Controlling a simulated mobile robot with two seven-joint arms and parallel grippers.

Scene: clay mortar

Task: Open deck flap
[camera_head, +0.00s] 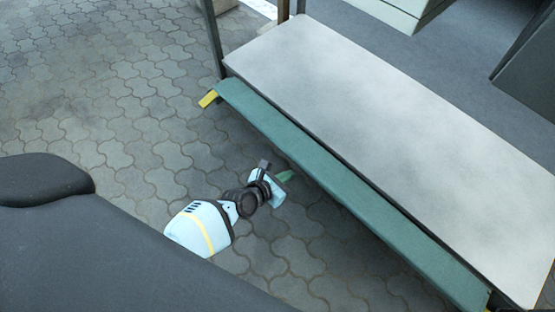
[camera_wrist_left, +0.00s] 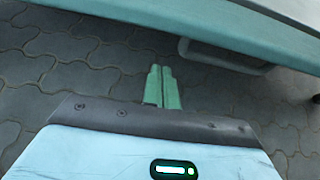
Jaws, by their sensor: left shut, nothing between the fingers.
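The green flap (camera_head: 345,190) is a long strip along the near edge of the pale deck (camera_head: 390,110). In the left wrist view the flap (camera_wrist_left: 215,25) crosses the top, with a pale loop-like handle or bracket (camera_wrist_left: 228,58) under it. My left gripper (camera_head: 286,176) is just off the near side of the flap, around the middle of the view. Its two green fingers (camera_wrist_left: 163,88) are together with nothing between them. They point toward the flap's underside and appear apart from the loop. My right gripper is out of view.
Grey interlocking paving (camera_head: 140,100) covers the ground and is clear left of the deck. A dark post (camera_head: 213,40) stands at the deck's far left corner. A yellow piece (camera_head: 208,98) sticks out at the flap's far end. Grey cabinet-like shapes stand behind the deck.

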